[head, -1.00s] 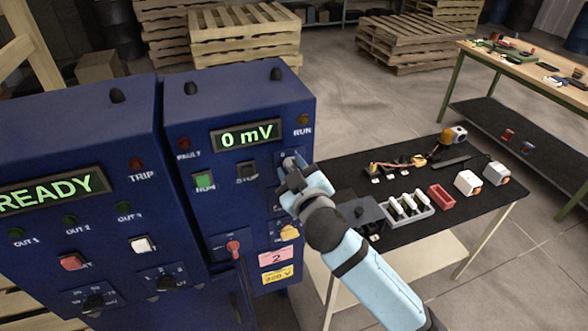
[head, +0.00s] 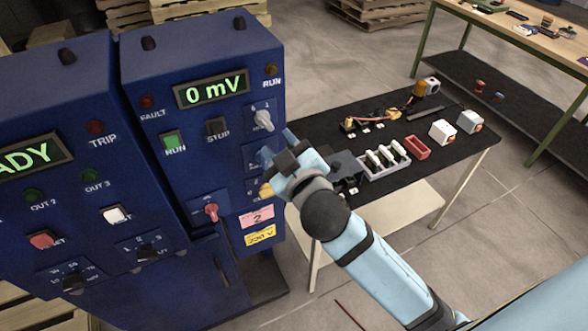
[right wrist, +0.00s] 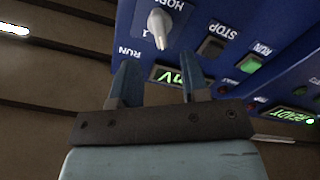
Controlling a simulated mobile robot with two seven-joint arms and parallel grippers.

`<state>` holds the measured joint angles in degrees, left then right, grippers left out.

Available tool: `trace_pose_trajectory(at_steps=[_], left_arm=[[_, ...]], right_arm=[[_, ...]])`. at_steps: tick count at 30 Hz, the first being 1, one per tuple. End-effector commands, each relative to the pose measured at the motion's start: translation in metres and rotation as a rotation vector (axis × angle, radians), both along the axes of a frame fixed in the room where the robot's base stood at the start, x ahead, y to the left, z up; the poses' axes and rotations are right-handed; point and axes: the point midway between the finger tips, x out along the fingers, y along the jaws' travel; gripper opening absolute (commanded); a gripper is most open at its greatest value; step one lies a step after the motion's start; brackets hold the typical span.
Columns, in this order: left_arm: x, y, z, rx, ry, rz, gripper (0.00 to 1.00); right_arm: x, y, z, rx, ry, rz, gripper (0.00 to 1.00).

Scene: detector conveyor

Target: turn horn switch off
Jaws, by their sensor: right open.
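The horn switch (head: 263,119) is a pale grey rotary knob with 0 and 1 marks, at the upper right of the blue panel's face. In the right wrist view the knob (right wrist: 159,28) shows at the top, beside an upside-down HORN label. I cannot tell for sure which mark it points to. My right gripper (head: 273,165) is in front of the panel, just below the knob in the head view, and hides part of the lower controls. In the right wrist view its fingers (right wrist: 160,80) are apart, with nothing between them, and clear of the knob. My left gripper is out of view.
The panel also has a STOP button (head: 217,128), a lit green RUN button (head: 172,142), a red switch (head: 211,211) and a display (head: 211,91) reading 0 mV. A black table (head: 455,153) with small parts stands to the right, close to my right arm.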

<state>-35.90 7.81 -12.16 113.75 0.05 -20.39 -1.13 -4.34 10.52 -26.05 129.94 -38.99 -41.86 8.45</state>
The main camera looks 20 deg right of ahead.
Motion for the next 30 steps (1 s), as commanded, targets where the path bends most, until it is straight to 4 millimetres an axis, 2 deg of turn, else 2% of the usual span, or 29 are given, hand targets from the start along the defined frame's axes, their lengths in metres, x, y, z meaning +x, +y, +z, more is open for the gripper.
trace_pose_trajectory(at_steps=[3,10,27,30], left_arm=[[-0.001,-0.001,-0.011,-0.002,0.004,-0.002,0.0],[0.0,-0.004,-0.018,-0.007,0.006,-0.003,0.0],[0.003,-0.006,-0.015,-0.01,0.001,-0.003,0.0],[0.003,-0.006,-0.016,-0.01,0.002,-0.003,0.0]], right_arm=[[-0.027,-0.001,-0.003,0.003,0.001,0.001,0.41],[-0.056,-0.002,-0.001,0.001,0.0,0.0,0.41],[-0.061,-0.002,0.001,0.0,-0.001,0.0,0.41],[-0.061,-0.002,-0.008,0.004,0.018,0.007,0.41]])
